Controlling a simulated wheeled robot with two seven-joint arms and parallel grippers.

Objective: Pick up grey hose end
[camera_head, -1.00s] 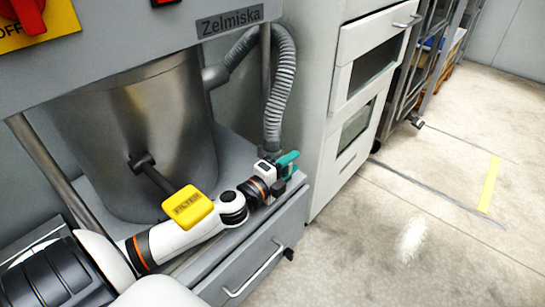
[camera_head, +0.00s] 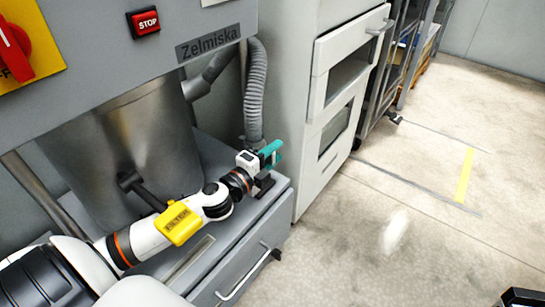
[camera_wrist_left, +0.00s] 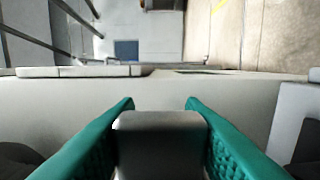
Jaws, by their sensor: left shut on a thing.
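The grey ribbed hose (camera_head: 255,95) bends down from a pipe on the left machine. Its lower end is at my left gripper (camera_head: 268,156), whose teal fingers are shut there, just above the right end of the grey ledge. In the left wrist view, the two teal fingers of my left gripper (camera_wrist_left: 160,125) press on both sides of a smooth grey block-like piece, the hose end (camera_wrist_left: 160,143). The fingers partly hide the sides of that piece.
A drawer with a handle (camera_head: 243,275) is below the ledge. A white cabinet (camera_head: 330,130) stands right of the hose. The floor (camera_head: 400,210) to the right is clear.

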